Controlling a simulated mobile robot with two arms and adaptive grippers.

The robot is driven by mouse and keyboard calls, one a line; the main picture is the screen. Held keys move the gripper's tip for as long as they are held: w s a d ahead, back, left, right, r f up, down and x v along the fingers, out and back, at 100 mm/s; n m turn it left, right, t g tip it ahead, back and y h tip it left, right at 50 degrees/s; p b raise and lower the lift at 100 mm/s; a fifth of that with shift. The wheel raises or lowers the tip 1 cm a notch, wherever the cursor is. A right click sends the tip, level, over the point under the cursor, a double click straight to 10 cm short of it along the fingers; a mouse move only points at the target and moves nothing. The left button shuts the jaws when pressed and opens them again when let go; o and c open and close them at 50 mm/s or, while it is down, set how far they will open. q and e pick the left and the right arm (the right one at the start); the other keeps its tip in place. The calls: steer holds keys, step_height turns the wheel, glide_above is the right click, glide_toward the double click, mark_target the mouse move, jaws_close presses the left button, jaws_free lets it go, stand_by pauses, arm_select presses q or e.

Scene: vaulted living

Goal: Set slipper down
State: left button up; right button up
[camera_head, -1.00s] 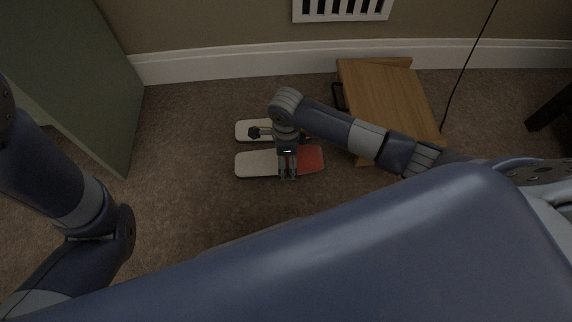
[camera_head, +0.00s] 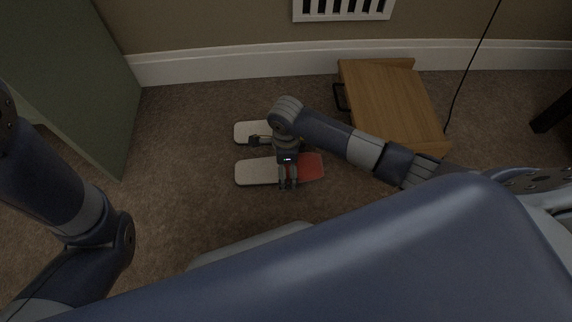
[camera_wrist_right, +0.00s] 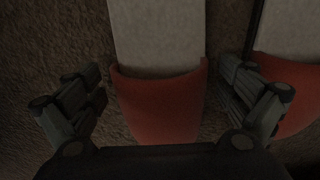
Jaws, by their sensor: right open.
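Two slippers with pale soles and red toe covers lie side by side on the brown carpet. The near slipper (camera_head: 258,171) lies flat under my right gripper (camera_head: 289,186) in the head view. In the right wrist view the near slipper (camera_wrist_right: 160,100) sits between the two spread fingers of my right gripper (camera_wrist_right: 170,100), with a gap on each side. The far slipper (camera_head: 247,131) is partly hidden by my right wrist. In the wrist view the far slipper (camera_wrist_right: 292,90) is at the right edge, beyond one finger. My left gripper is out of view.
A wooden piece of furniture (camera_head: 392,105) stands right of the slippers, against the white baseboard (camera_head: 230,66). A green panel (camera_head: 85,90) stands at the left. A thin black cable hangs at the right. Carpet (camera_head: 180,150) is clear left of the slippers.

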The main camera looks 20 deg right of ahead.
step_height(320, 180, up, 11)
steer(key=p, duration=0.7)
steer(key=shift+r+p, duration=0.4)
steer(key=shift+r, duration=0.25)
